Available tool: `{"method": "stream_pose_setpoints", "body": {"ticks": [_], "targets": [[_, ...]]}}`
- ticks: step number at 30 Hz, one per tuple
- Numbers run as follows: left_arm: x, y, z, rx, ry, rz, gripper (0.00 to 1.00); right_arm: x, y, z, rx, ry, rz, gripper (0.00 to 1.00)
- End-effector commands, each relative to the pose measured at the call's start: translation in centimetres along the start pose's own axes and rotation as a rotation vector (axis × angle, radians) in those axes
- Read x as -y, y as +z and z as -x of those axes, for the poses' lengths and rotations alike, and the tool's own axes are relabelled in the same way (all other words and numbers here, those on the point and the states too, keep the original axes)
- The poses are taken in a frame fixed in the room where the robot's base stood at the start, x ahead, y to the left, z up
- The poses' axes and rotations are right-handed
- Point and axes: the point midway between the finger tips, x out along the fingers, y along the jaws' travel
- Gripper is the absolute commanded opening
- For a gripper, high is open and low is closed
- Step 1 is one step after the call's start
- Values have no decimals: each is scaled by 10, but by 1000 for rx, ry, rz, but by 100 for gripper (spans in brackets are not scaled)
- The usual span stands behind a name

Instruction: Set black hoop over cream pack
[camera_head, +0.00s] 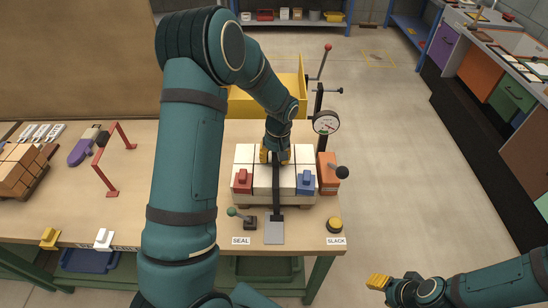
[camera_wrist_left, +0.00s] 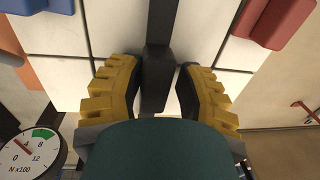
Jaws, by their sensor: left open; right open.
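The cream pack (camera_head: 244,154) is a block of pale bricks on the table. A black band (camera_head: 277,190), which looks like the hoop, lies along the pack's top and down its front to a grey plate (camera_head: 274,231). My left gripper (camera_head: 275,155) is over the far part of the pack, pointing down. In the left wrist view its yellow fingers (camera_wrist_left: 155,90) are open on either side of the black band (camera_wrist_left: 158,55), with gaps visible. The hoop's far side is hidden by my gripper. My right gripper (camera_head: 378,283) is open and empty, off the table at lower right.
A red block (camera_head: 242,181) and blue block (camera_head: 306,182) sit on the pack's front edge. A red frame (camera_head: 110,160) and brown bricks (camera_head: 20,168) stand left.

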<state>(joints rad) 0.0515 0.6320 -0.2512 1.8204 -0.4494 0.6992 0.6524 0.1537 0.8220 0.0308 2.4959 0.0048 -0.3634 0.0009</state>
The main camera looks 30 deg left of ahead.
Motion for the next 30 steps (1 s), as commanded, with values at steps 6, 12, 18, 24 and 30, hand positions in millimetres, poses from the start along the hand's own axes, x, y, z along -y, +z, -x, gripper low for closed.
{"method": "stream_pose_setpoints", "body": {"ticks": [6,12,18,24,30], "targets": [[0,-2,52,-8,3,2,34,0,0,1,0,0,0,47],[0,-1,91,-6,2,1,34,1,0,2,0,0,0,47],[0,-1,114,-4,1,1,34,1,0,3,0,-1,0,47],[0,0,119,-2,1,1,34,1,0,3,0,-1,0,47],[0,0,119,-2,1,1,34,1,0,3,0,-1,0,47]]}}
